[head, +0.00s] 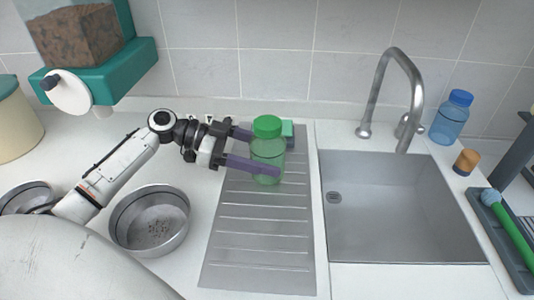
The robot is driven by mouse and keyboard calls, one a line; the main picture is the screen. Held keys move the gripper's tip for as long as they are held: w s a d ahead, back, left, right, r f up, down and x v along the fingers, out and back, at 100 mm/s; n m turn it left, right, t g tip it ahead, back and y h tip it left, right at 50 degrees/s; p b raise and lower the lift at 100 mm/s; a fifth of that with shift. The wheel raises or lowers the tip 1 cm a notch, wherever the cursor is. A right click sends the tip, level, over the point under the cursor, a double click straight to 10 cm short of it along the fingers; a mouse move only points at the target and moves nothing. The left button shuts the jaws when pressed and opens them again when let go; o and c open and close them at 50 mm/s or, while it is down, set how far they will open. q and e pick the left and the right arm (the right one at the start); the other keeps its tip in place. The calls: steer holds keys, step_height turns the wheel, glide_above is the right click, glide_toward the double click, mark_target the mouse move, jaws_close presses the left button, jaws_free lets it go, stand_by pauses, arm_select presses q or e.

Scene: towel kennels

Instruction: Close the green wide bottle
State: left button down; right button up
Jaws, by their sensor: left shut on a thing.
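The green wide bottle (268,168) is see-through and stands upright on the ribbed metal drainboard (258,250). A green cap (267,126) sits at its top. Whether the cap is screwed tight, I cannot tell. My left gripper (266,154) comes in from the left, with one purple finger at the far side of the bottle and one across its near side. It is shut on the bottle's body, below the cap. My right gripper is not in view.
A sink (400,210) with a tall faucet (400,95) lies right of the drainboard. A blue bottle (452,117) and a small orange-brown object (466,162) stand right of it. A green block (288,131) is just behind the green bottle. A metal bowl (150,220) sits left.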

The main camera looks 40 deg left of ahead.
arm_select(q)
steer(key=shift+f, duration=0.2)
steer(key=c, duration=0.6)
jaws_free()
steer(key=shift+r, duration=0.1)
steer(key=shift+o, duration=0.2)
steer(key=shift+r, duration=0.1)
steer(key=shift+a+r, duration=0.1)
steer(key=b+v, duration=0.1)
steer(key=v, duration=0.5)
steer(key=shift+s+a+b, duration=0.15)
steer(key=shift+a+b, duration=0.05)
steer(key=shift+b, duration=0.1)
steer(key=shift+s+a+r, duration=0.2)
steer(key=shift+s+a, duration=0.05)
steer(key=shift+a, duration=0.05)
